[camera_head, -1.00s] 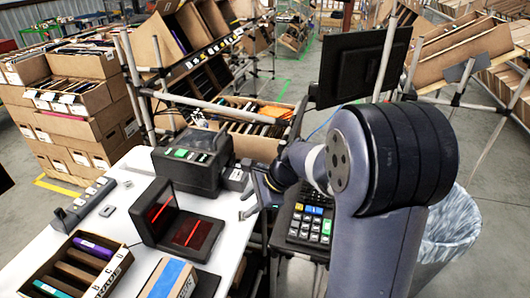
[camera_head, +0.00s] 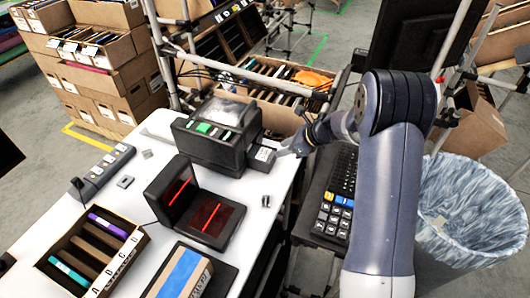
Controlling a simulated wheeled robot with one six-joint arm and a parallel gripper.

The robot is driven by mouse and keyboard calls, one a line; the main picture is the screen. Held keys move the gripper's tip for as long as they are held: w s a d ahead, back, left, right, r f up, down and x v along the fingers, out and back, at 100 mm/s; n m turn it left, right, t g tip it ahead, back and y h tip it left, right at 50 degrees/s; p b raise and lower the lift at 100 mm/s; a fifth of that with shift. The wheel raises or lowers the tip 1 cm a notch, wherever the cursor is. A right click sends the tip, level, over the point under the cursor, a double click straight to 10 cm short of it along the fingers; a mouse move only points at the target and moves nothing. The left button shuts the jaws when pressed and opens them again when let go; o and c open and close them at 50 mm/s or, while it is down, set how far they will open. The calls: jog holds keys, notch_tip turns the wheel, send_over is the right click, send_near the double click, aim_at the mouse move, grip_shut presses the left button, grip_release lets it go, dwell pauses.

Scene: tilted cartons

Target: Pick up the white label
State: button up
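A dark label printer (camera_head: 207,140) with a green button stands on the white table. A small grey-white block (camera_head: 263,156) sits at its right front side. My gripper (camera_head: 287,150) is at the right of this block, above the table's right edge, with its fingers pointing left toward the printer. The fingers are small and partly merged with the background, so I cannot tell whether they are open or shut. I cannot make out a separate white label; a pale sliver between the block and my gripper may be a label or a finger.
A scanner (camera_head: 205,220) with red lines stands on the white table (camera_head: 140,210), near a divider box (camera_head: 63,243) and a blue-taped carton (camera_head: 180,278). A keypad (camera_head: 333,215) and a bagged bin (camera_head: 470,215) are at the right. Cartons (camera_head: 110,100) are stacked at the back left.

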aim_at(269, 153)
jog(key=p+x, duration=0.1)
jog(key=x, duration=0.3)
jog(key=shift+a+r+p, duration=0.1)
jog(key=shift+a+p, duration=0.2)
jog(key=shift+p, duration=0.05)
jog(key=shift+a+f, duration=0.2)
jog(key=shift+f, duration=0.15)
jog(key=c, duration=0.6)
jog(key=shift+w+r, duration=0.1)
jog(key=shift+r, duration=0.05)
